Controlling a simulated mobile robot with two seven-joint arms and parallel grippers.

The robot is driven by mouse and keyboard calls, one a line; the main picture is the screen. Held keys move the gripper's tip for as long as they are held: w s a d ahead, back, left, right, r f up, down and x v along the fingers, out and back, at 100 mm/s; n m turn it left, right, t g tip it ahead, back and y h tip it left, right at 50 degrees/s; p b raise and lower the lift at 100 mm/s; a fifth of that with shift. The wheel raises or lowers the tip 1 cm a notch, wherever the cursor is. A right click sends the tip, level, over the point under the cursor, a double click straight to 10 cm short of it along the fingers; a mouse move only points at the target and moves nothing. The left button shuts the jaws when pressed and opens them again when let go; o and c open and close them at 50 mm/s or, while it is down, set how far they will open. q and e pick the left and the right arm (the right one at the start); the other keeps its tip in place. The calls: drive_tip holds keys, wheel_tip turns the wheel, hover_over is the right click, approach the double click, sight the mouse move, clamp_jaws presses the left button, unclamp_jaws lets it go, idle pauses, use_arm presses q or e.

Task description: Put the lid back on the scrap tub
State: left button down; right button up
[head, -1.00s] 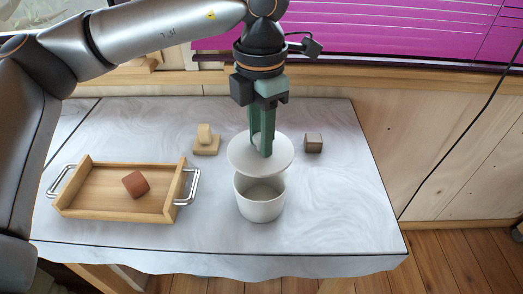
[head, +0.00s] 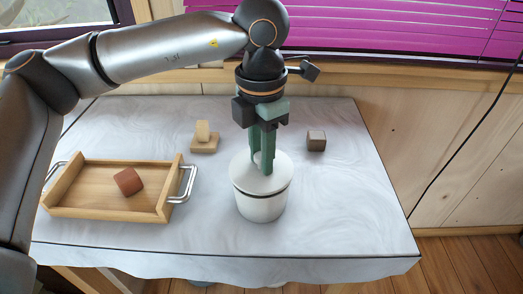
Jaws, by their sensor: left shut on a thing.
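The scrap tub (head: 263,208) is a white round tub standing on the table right of the tray. The white round lid (head: 276,181) lies over the tub's mouth and looks level, with a thin dark line between it and the tub wall. I cannot tell whether it is fully seated. My left gripper (head: 262,168) points straight down with its green fingers shut on the lid's handle, which the fingers mostly hide. The inside of the tub is covered. My right gripper is not in view.
A wooden tray (head: 100,212) with metal handles holds a reddish block (head: 128,181) at the left. A small wooden piece on a base (head: 204,139) and a brown cube (head: 316,141) stand behind the tub. The table (head: 350,215) is clear at the right and front.

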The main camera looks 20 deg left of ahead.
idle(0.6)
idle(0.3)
use_arm(q)
drive_tip(key=shift+f+b, duration=0.4)
drive_tip(key=shift+b, duration=0.25)
idle(0.8)
drive_tip(key=shift+f+b, duration=0.2)
drive_tip(key=shift+b, duration=0.15)
idle(1.1)
drive_tip(key=shift+c, duration=0.4)
unclamp_jaws()
idle(0.4)
